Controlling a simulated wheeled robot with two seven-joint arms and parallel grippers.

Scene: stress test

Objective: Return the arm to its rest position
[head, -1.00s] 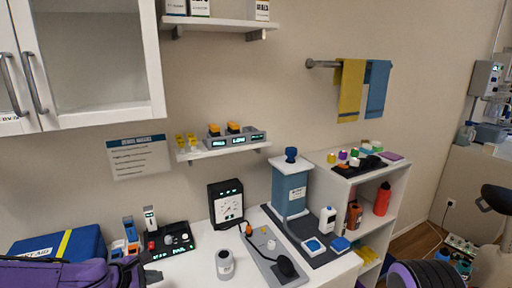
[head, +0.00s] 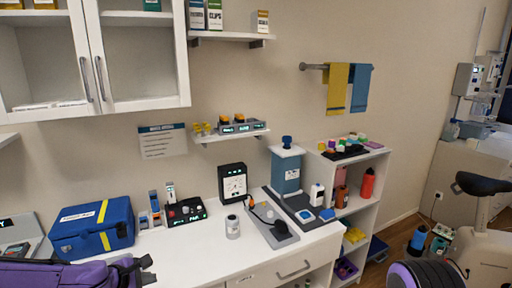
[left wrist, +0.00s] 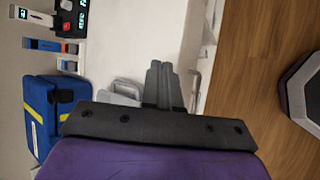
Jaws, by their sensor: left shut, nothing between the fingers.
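My left arm is purple and comes in from the lower left of the head view. My left gripper (head: 144,270) is dark grey and sits low in front of the white counter (head: 180,262). In the left wrist view its two fingers (left wrist: 164,88) lie together, shut and empty, over the edge of the counter beside the wood floor. It touches no object that I can see. My right gripper is not in view.
A blue case (head: 92,230) with a yellow stripe stands on the counter near my left gripper. A black control box (head: 185,211), a gauge (head: 233,183) and a blue press-like device (head: 286,172) stand further right. A bike-like machine (head: 480,225) stands at right.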

